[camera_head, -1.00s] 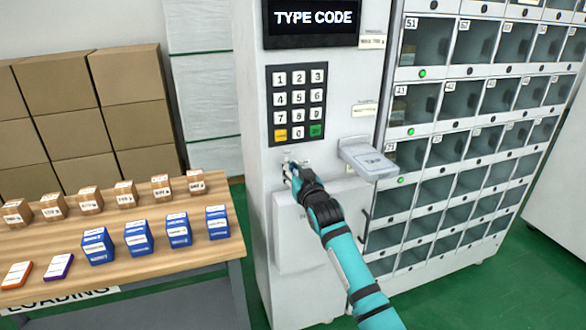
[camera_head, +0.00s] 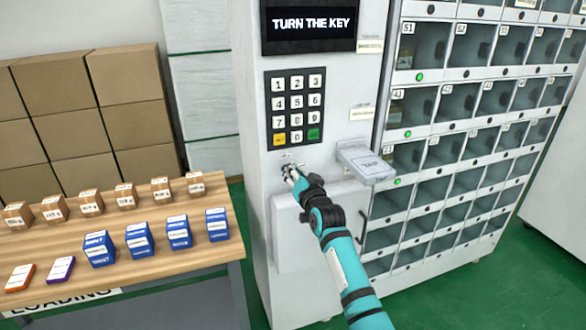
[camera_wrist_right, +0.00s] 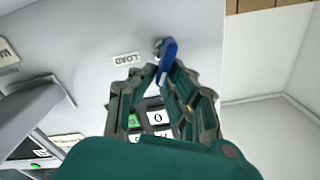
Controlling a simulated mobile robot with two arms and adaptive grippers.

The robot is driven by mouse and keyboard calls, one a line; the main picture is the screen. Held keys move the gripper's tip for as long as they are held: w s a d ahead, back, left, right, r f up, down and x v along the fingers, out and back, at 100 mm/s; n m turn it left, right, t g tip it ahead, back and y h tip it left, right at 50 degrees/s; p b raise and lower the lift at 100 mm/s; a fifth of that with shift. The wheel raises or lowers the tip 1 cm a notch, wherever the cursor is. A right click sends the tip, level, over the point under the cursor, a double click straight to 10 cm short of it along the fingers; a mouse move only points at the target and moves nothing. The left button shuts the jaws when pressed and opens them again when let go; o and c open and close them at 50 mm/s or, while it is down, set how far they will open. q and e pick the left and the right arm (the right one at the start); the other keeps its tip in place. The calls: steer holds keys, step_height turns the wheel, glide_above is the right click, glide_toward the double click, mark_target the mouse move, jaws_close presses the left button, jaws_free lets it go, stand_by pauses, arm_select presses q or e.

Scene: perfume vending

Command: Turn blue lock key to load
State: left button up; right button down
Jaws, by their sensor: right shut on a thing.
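The blue lock key (camera_wrist_right: 167,58) sits in its lock on the machine's front panel, next to a label reading LOAD (camera_wrist_right: 125,59) in the right wrist view. My right gripper (camera_wrist_right: 160,82) is shut on the key, its fingertips pinching the blue handle. In the head view the right gripper (camera_head: 290,171) is at the lock just below the keypad (camera_head: 295,108), and it hides most of the key. The display (camera_head: 309,24) above the keypad reads TURN THE KEY. My left gripper is not in view.
A tray-like shelf (camera_head: 367,164) juts out right of the lock. Compartments with clear doors (camera_head: 434,148) fill the machine's right side, three with green lights. A wooden table (camera_head: 150,209) with several small boxes stands at the left, and cardboard cartons (camera_head: 123,64) are stacked behind it.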

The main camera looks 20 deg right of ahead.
steer(key=m, duration=0.3)
steer(key=shift+d+f+p, duration=0.15)
steer(key=shift+d+p, duration=0.05)
steer(key=shift+p, duration=0.1)
steer(key=m, duration=0.3)
steer(key=shift+d+f+m, duration=0.2)
steer(key=shift+f+m, duration=0.05)
steer(key=shift+m, duration=0.05)
steer(key=m, duration=0.2)
steer(key=f+m+p, duration=0.1)
steer(key=m, duration=0.2)
steer(key=shift+d, duration=0.1)
steer(key=shift+m, duration=0.4)
steer(key=c, duration=1.4)
jaws_free()
steer(key=shift+s, duration=0.1)
